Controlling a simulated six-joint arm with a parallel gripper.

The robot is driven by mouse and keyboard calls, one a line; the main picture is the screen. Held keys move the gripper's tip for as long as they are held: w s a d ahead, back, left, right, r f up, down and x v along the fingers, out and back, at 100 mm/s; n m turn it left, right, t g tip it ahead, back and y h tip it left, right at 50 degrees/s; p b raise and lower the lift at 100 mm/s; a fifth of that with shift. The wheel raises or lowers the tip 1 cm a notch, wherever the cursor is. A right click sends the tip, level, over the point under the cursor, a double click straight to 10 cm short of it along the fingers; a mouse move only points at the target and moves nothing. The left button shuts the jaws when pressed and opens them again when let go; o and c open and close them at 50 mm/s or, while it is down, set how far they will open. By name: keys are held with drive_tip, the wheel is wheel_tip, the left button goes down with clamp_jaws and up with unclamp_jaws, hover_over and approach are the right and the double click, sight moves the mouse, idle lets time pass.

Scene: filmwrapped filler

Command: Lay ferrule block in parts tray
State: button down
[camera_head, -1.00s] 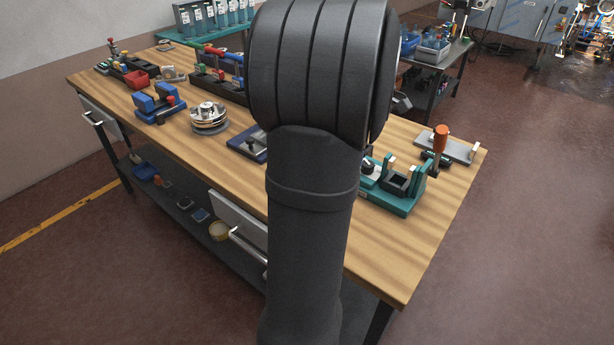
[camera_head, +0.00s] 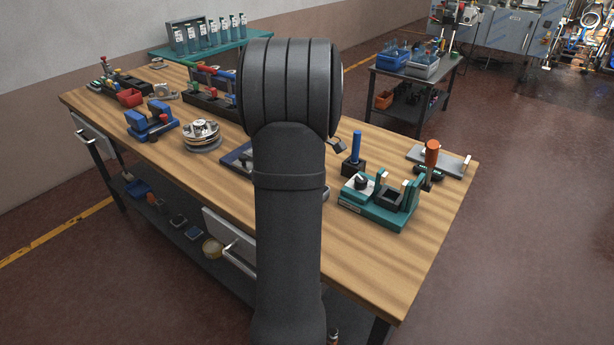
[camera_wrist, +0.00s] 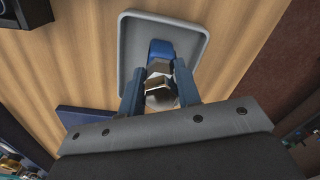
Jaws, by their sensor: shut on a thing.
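In the wrist view my gripper (camera_wrist: 160,90) is shut on the ferrule block (camera_wrist: 160,97), a shiny metallic, faceted piece between the two blue fingers. A blue part (camera_wrist: 162,47) shows just beyond it; I cannot tell whether it belongs to the block. Behind them is the parts tray (camera_wrist: 132,55), shallow and grey with a raised rim, on the wood bench. The block appears in front of the tray; whether it touches the tray floor is unclear. In the head view my own arm hides the gripper, the block and most of the tray area.
A teal fixture (camera_head: 378,205) stands right of my arm, with a blue-handled tool (camera_head: 355,150) and an orange-handled tool (camera_head: 430,160) nearby. A stack of metal discs (camera_head: 202,138) is at left. The bench's front right corner is clear.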

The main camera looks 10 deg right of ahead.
drive_tip(key=shift+f, duration=0.4)
drive_tip(key=shift+f, duration=0.15)
drive_tip(key=c, duration=1.1)
unclamp_jaws()
drive_tip(key=shift+o, duration=0.2)
wheel_tip(320, 180, up, 12)
drive_tip(key=shift+r, duration=0.2)
